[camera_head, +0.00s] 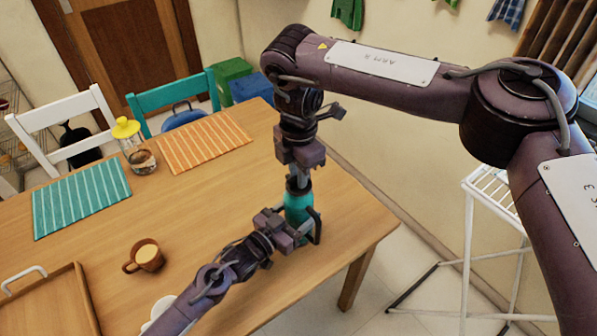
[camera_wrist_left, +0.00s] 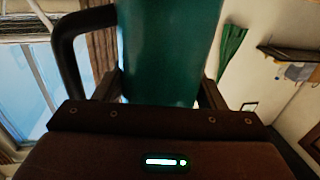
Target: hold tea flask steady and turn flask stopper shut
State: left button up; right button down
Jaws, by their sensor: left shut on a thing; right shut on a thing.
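The teal tea flask (camera_head: 297,204) stands upright on the wooden table near its right edge, with a dark handle (camera_head: 316,226) on its right side. My left gripper (camera_head: 290,228) comes in from the lower left and is shut on the flask body. In the left wrist view the flask (camera_wrist_left: 168,50) fills the space between the fingers, its handle at the left. My right gripper (camera_head: 299,170) points down from above and is shut on the dark flask stopper (camera_head: 298,184) at the flask's top. The stopper is mostly hidden by the gripper, so its seating cannot be told.
A brown mug (camera_head: 146,255), a wooden tray (camera_head: 48,308), a yellow-lidded glass jar (camera_head: 134,148) and two striped placemats, teal (camera_head: 80,204) and orange (camera_head: 204,141), lie to the left. A white rack (camera_head: 490,215) stands right of the table. The table middle is clear.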

jog(key=shift+w+d, duration=0.1)
dwell(0.3)
jog(key=c, duration=1.4)
grip_release()
notch_tip(320, 180, up, 12)
pick_arm(q)
jog(key=o, duration=1.4)
